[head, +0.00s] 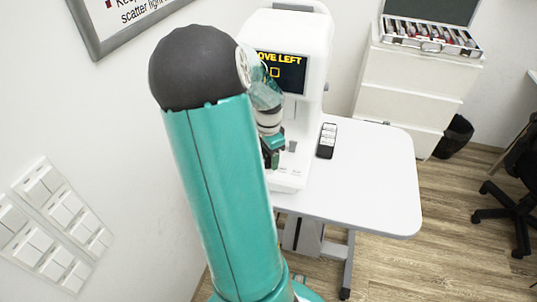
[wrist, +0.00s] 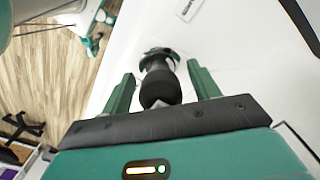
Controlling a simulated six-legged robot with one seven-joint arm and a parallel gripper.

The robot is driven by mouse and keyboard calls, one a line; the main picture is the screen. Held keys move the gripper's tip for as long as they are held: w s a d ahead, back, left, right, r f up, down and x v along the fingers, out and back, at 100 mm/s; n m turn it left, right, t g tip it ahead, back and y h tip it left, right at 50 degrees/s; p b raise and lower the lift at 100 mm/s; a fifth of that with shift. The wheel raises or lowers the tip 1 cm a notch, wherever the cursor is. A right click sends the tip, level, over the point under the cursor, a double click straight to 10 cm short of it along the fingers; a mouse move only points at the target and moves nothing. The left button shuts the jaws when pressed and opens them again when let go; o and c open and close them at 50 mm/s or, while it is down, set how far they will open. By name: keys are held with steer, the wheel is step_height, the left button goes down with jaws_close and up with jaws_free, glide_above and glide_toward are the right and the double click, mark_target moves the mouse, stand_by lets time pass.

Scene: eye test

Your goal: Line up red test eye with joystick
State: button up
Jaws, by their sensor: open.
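The joystick (wrist: 160,85) is a black knob with a dark ribbed base, seen in the wrist view. My gripper (wrist: 160,72) is open, with one green finger on each side of the joystick; whether either finger touches it I cannot tell. In the head view my gripper (head: 272,155) is small, at the front of the white eye test machine (head: 312,85), partly behind my arm. The machine's screen (head: 282,72) shows yellow text reading "OVE LEFT", its start hidden, and a yellow square outline. I see no red test eye in either view.
A white drawer cabinet (head: 410,80) bears an open case of lenses (head: 430,36). A black bin (head: 455,137) and office chair (head: 515,190) stand right. The table's right side is clear.

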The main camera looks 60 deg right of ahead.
steer(key=shift+f, duration=0.1)
steer(key=c, duration=1)
steer(key=shift+w, duration=0.1)
steer(key=shift+c, duration=0.2)
steer(key=shift+w+d, duration=0.1)
steer(key=shift+w, duration=0.05)
steer(key=shift+w+d, duration=0.2)
steer(key=shift+w, duration=0.3)
steer(key=shift+w+d, duration=0.1)
steer(key=shift+w, duration=0.1)
steer(key=shift+w+d, duration=0.15)
steer(key=shift+w, duration=0.55)
steer(key=shift+s, duration=0.1)
